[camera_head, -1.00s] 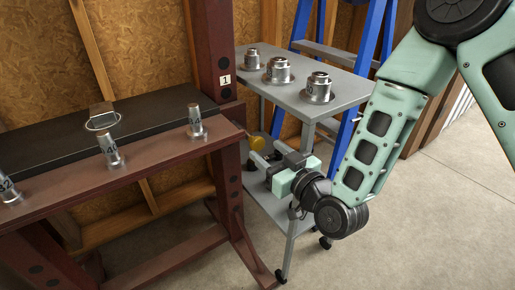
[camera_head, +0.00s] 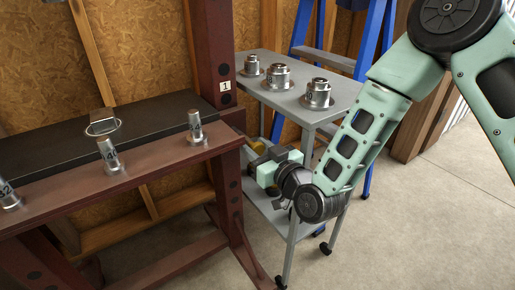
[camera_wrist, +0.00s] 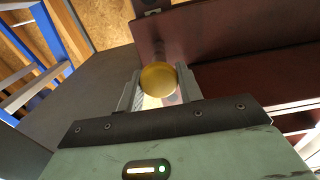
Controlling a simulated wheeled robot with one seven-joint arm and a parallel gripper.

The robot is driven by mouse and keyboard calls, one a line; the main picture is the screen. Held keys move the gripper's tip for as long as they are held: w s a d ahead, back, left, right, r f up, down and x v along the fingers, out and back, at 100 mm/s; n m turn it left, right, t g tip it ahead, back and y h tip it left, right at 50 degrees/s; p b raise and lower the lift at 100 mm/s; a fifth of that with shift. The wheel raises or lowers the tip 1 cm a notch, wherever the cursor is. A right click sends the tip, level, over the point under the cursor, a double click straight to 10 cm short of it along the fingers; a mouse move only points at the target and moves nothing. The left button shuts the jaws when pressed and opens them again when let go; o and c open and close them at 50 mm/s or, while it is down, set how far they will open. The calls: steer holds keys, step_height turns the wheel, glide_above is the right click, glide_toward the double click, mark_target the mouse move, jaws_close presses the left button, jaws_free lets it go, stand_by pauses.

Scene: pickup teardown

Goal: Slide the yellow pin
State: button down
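The yellow pin shows as a round yellow knob (camera_wrist: 158,78) in the wrist view, in front of the dark red press frame. In the head view the yellow knob (camera_head: 257,147) is partly hidden by my gripper, beside the red upright (camera_head: 226,170). My gripper (camera_wrist: 160,88) has its fingers spread on either side of the knob, with the knob between the fingertips. A narrow gap seems to remain beside it. In the head view my gripper (camera_head: 262,158) is just right of the upright; its fingertips are mostly hidden.
A grey trolley (camera_head: 345,93) with several metal cylinders stands behind my gripper. A blue ladder (camera_head: 372,40) is behind it. The red press beam (camera_head: 70,187) carries numbered metal pins on the left. The concrete floor (camera_head: 420,220) at right is clear.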

mark_target(233, 128)
steer(key=b+x, duration=0.1)
steer(key=x, duration=0.5)
steer(key=shift+w+a+f, duration=0.1)
steer(key=shift+w+a, duration=0.1)
steer(key=shift+w, duration=0.1)
steer(key=c, duration=1)
jaws_free()
steer(key=shift+w+a, duration=0.1)
steer(key=shift+p+v, duration=1.1)
steer(key=shift+v, duration=7.7)
steer(key=shift+w, duration=0.1)
